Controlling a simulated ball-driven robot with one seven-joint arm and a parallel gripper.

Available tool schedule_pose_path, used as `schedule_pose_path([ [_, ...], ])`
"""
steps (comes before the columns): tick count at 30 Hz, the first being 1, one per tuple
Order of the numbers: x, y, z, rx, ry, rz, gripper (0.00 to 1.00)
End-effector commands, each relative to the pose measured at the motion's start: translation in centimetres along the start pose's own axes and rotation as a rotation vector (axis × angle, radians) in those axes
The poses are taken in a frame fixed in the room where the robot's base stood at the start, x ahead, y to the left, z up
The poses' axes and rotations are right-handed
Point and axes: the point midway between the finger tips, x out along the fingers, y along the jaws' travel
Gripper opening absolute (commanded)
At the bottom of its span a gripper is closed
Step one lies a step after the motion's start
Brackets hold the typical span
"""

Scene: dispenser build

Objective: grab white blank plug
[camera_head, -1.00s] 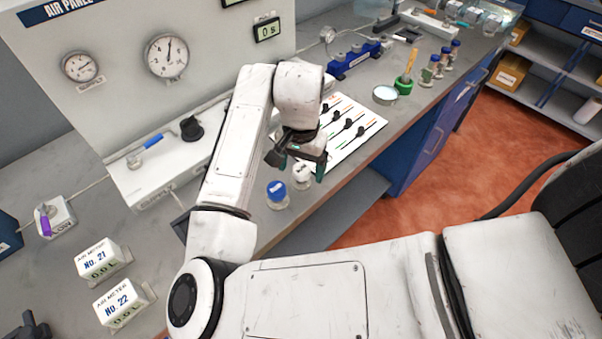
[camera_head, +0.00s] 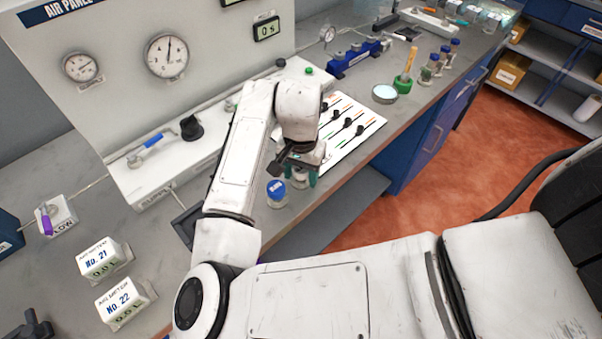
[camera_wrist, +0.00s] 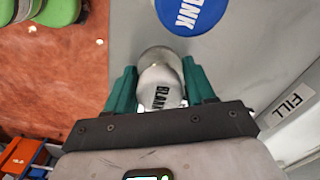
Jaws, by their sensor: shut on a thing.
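The white blank plug (camera_wrist: 160,82) stands between the two green fingers of my gripper (camera_wrist: 162,88) in the wrist view, with dark "BLANK" lettering on its top. The fingers close on its two sides. In the head view the plug (camera_head: 300,180) shows only partly below my gripper (camera_head: 296,176), at the bench's front edge. A blue-capped blank plug (camera_head: 277,193) stands just left of it. It also shows in the wrist view (camera_wrist: 190,12), beyond the white one and not touched.
A white board with dark levers (camera_head: 352,138) lies right of my gripper. The air panel's white ledge (camera_head: 160,165) is behind to the left. Two air meters (camera_head: 103,258) stand at the lower left. The bench edge drops to the orange floor (camera_head: 440,190).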

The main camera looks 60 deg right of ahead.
Motion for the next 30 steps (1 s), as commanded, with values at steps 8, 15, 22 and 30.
schedule_pose_path([
  [8, 0.0, 0.0, 0.0, 0.0, 0.0, 0.0, 0.2],
  [15, -0.4, 0.0, 0.0, 0.0, 0.001, -0.001, 0.2],
  [22, -2.8, 0.0, -0.1, 0.002, 0.002, -0.002, 0.2],
  [30, -8.3, 4.3, -0.4, 0.01, 0.003, -0.003, 0.2],
])
